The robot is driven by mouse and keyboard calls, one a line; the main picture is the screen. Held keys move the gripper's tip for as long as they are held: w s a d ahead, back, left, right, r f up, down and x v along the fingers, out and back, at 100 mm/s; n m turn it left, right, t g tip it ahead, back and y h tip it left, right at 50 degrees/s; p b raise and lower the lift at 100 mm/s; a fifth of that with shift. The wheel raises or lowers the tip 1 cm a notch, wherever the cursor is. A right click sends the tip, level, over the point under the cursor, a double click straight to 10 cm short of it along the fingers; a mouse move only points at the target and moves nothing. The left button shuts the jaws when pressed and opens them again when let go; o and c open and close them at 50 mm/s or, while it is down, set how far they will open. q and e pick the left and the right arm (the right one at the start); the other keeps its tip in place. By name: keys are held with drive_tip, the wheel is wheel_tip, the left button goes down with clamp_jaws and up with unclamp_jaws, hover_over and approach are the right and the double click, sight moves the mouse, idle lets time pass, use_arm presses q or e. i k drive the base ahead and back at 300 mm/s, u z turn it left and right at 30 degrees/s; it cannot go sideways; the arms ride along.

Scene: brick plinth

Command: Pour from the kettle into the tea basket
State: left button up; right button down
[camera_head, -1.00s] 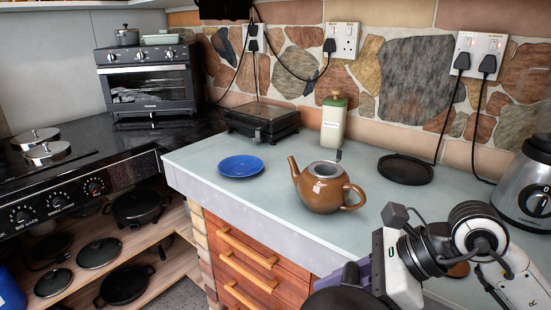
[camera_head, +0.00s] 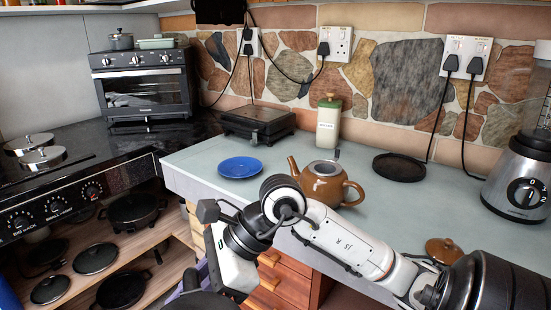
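The brown teapot (camera_head: 327,187) stands upright on the pale counter, spout left and handle right. Its lid is off; a grey insert, possibly the tea basket (camera_head: 325,168), shows in its mouth with a small dark tab at the rim. My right arm comes in from the right, crosses in front of the teapot and bends down at the left. Its gripper is at the bottom edge, mostly hidden by its own wrist and the frame edge. A dark rounded shape (camera_head: 200,304) is beside it; I cannot tell whether it is a held kettle. My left gripper is not in view.
A blue plate (camera_head: 240,167) lies left of the teapot. A brown lid (camera_head: 445,251) lies at the right, close to my arm. A green-topped canister (camera_head: 329,122), black round base (camera_head: 399,167) and blender (camera_head: 519,178) stand behind. The stove (camera_head: 80,180) is left.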

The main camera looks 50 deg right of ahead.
sight(323, 168)
drive_tip(key=u, duration=0.45)
drive_tip(key=i, duration=0.8)
drive_tip(key=z, duration=2.1)
